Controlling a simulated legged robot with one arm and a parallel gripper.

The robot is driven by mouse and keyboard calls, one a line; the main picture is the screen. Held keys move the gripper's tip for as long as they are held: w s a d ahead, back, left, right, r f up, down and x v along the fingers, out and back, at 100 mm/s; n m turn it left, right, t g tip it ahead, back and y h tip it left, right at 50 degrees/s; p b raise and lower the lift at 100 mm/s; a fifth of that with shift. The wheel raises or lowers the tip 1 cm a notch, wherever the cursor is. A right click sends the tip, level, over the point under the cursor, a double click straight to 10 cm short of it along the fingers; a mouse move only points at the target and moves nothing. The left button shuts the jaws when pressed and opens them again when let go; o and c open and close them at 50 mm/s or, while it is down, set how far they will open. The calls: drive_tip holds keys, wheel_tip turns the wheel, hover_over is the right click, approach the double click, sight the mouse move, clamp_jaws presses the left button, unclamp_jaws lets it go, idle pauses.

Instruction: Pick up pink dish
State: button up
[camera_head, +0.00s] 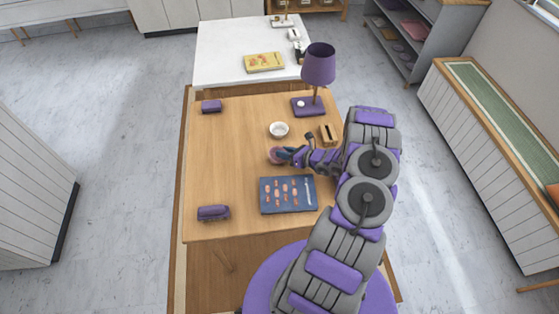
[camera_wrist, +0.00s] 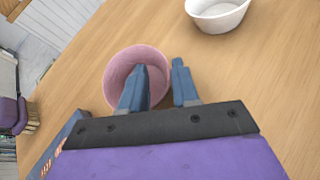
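The pink dish (camera_wrist: 122,62) is a small round bowl on the wooden table. In the wrist view it sits upright just ahead of my gripper (camera_wrist: 158,75). My gripper is open, with a gap between its two blue-grey fingers. The left finger reaches over the inside of the dish and the right finger is outside its right rim, so the right wall lies between them. In the head view the dish (camera_head: 273,156) shows at the tip of my gripper (camera_head: 281,155), which partly covers it.
A white bowl (camera_wrist: 217,12) stands close by, beyond and right of the dish. A dark blue illustrated board (camera_head: 287,195) lies nearer. A purple lamp (camera_head: 319,66) and a small wooden box (camera_head: 329,134) are at the right. The table's left side is mostly clear.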

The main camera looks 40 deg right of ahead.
drive_tip(key=shift+d, duration=0.25)
drive_tip(key=c, duration=0.4)
clamp_jaws()
drive_tip(key=shift+a, duration=0.15)
